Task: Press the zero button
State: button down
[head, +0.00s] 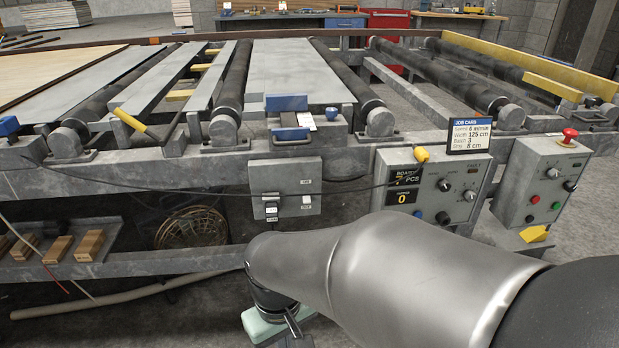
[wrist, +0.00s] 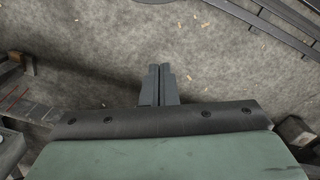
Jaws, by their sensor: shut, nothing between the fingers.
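A grey control panel (head: 433,168) on the front of the roller bed carries a counter display (head: 403,198) that shows 0. A small blue button (head: 418,214) sits below the display, with a dark round control (head: 443,218) to its right. No zero label is readable, so I cannot tell which control is the zero button. My gripper (wrist: 160,85) is shut and empty, its two fingers together over the grey floor in the wrist view. In the head view only its green body shows, low in front of the bed; the fingertips are hidden. The panel is not in the wrist view.
A second panel (head: 540,185) at the right has a red mushroom button (head: 570,134) and several coloured buttons. A switch box (head: 285,188) hangs left of the counter panel, with a dark cable across it. A job card (head: 470,136) stands above.

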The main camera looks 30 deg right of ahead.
jog(key=shift+w+a, duration=0.1)
jog(key=shift+a, duration=0.1)
jog(key=w+d+f+m+t+h+b, duration=0.25)
jog(key=w+d+f+m+t, duration=0.5)
jog(key=w+d+m, duration=0.65)
jog(key=s+d+m+h, duration=0.2)
jog(key=d+m+h, duration=0.1)
jog(key=d, duration=0.5)
jog(key=s+d+m+g+h, duration=0.1)
jog(key=d+m+h, duration=0.3)
jog(key=d, duration=0.5)
jog(key=s+d+m+h+b, duration=0.1)
jog(key=s+d+m+h, duration=0.3)
jog(key=d, duration=0.4)
jog(key=shift+d+f+h, duration=0.3)
jog(key=shift+d+h, duration=0.05)
jog(key=shift+h, duration=0.1)
